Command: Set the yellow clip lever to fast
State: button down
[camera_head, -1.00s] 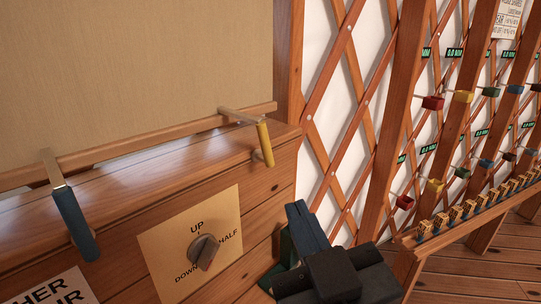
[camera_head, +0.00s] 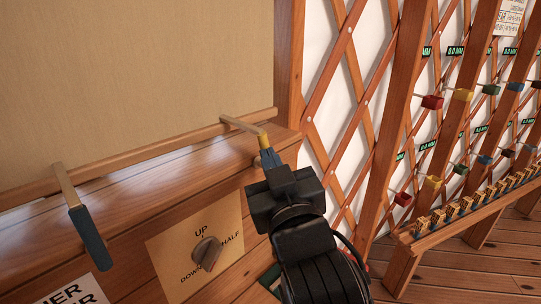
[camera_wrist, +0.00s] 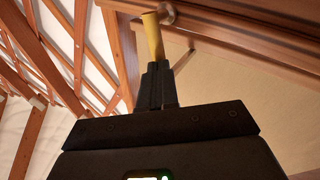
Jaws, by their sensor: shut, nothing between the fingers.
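The yellow clip lever (camera_head: 263,140) hangs from the wooden ledge at the right end of the tan panel. Its lower part is hidden behind my gripper in the head view. My gripper (camera_head: 268,160) is shut, with its fingertips at the lever. In the wrist view the yellow lever (camera_wrist: 153,36) stands just beyond the tips of my closed gripper (camera_wrist: 158,66), in line with them. I cannot tell whether they touch. No "fast" marking can be read.
A blue clip lever (camera_head: 90,238) hangs at the left of the ledge. A dial (camera_head: 207,253) on a plate lettered UP, DOWN and HALF is below. A lattice wall and a rack (camera_head: 455,220) with several coloured blocks stand at the right.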

jog(key=shift+w, duration=0.2)
jog(key=m+g+p, duration=0.1)
jog(key=w+d+r+m+p, duration=0.1)
jog(key=m, duration=0.1)
jog(key=shift+g+h+p, duration=0.3)
jog(key=shift+g+p, duration=0.1)
jog(key=shift+s+f, duration=0.1)
jog(key=shift+s, duration=0.05)
